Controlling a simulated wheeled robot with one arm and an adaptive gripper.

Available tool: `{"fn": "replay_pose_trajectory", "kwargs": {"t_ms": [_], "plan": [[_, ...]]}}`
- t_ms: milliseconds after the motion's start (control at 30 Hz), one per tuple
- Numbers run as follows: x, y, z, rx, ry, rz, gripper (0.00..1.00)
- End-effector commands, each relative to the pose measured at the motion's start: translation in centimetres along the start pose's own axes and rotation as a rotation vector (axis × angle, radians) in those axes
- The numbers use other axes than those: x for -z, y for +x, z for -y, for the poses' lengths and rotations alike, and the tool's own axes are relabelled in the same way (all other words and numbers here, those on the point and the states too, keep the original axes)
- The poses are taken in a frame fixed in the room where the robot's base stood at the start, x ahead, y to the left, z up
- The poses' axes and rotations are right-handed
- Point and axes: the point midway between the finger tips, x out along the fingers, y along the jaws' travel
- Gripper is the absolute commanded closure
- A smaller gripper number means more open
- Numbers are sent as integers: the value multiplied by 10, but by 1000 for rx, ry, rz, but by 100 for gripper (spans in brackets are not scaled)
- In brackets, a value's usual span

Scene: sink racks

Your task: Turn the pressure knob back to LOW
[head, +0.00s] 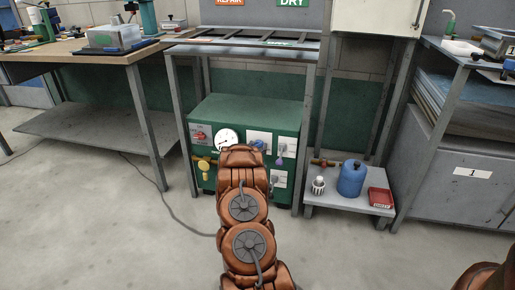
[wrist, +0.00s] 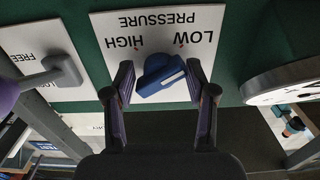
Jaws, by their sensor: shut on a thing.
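The blue pressure knob (wrist: 160,74) sits on a white plate (wrist: 108,24) marked PRESSURE, HIGH and LOW, seen upside down in the wrist view. My gripper (wrist: 160,68) has one finger on each side of the knob and is shut on it. A pale stripe runs across the knob at a slant; I cannot tell which mark the knob points to. In the head view the knob (head: 260,144) shows small on the green machine's front (head: 245,108), and my arm hides my gripper.
A round gauge (head: 228,138) is beside the pressure plate and shows at the right in the wrist view (wrist: 290,80). A grey lever (wrist: 62,72) is on the neighbouring plate. A low shelf holds a blue canister (head: 351,178) and a red tray (head: 380,198).

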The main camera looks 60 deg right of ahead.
Motion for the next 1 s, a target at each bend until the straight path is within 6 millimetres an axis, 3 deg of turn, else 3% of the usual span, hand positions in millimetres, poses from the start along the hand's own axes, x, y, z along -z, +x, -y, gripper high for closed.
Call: {"fn": "replay_pose_trajectory", "kwargs": {"t_ms": [167,1000], "plan": [[0,0,-2,-4,1,0,79],[-1,0,-4,-6,-238,3,79]]}}
